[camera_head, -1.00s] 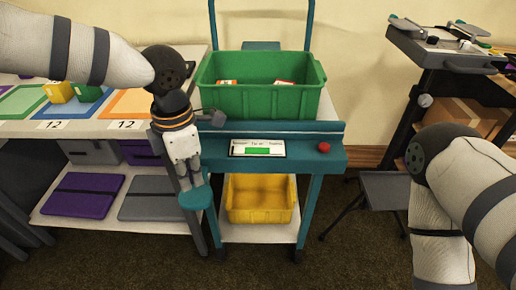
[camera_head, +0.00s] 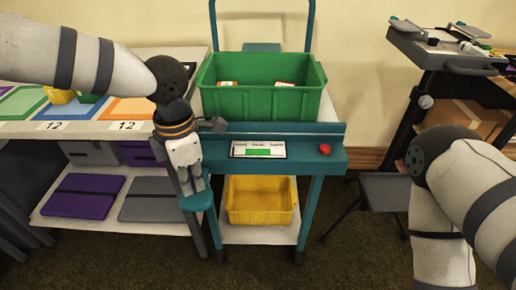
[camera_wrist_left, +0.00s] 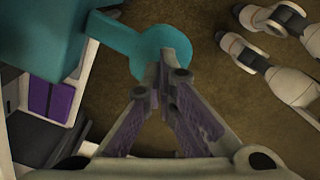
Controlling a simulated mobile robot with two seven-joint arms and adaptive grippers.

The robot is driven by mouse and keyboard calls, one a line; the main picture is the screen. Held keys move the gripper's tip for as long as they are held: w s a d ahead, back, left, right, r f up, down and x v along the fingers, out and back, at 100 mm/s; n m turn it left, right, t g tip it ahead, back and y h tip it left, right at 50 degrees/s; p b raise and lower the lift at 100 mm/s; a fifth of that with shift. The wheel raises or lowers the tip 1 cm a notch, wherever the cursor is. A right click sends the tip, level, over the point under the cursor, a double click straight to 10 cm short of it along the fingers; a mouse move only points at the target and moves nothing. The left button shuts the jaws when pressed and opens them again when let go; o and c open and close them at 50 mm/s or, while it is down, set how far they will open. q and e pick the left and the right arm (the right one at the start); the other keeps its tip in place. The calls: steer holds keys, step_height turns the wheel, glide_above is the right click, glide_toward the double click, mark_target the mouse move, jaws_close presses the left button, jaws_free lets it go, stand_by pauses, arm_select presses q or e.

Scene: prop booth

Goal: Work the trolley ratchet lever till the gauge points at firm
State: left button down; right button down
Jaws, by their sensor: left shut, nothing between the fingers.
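The teal trolley (camera_head: 310,160) stands in the middle of the head view. Its ratchet lever ends in a round teal paddle (camera_head: 198,203) at the trolley's left side, which also shows in the left wrist view (camera_wrist_left: 150,42). My left gripper (camera_head: 197,188) is shut and empty, with its fingertips at the paddle; in the left wrist view the tips (camera_wrist_left: 167,68) overlap the paddle's edge. I cannot tell whether they touch. The gauge (camera_head: 258,150) on the trolley front has a green bar near its middle; its labels and any pointer are too small to read.
A green bin (camera_head: 255,103) sits on the trolley top and a yellow bin (camera_head: 258,215) on its lower shelf. A red knob (camera_head: 325,149) is right of the gauge. A white shelf table (camera_head: 75,129) stands close on the left. Open floor lies in front.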

mark_target(195, 196)
stand_by(0.5)
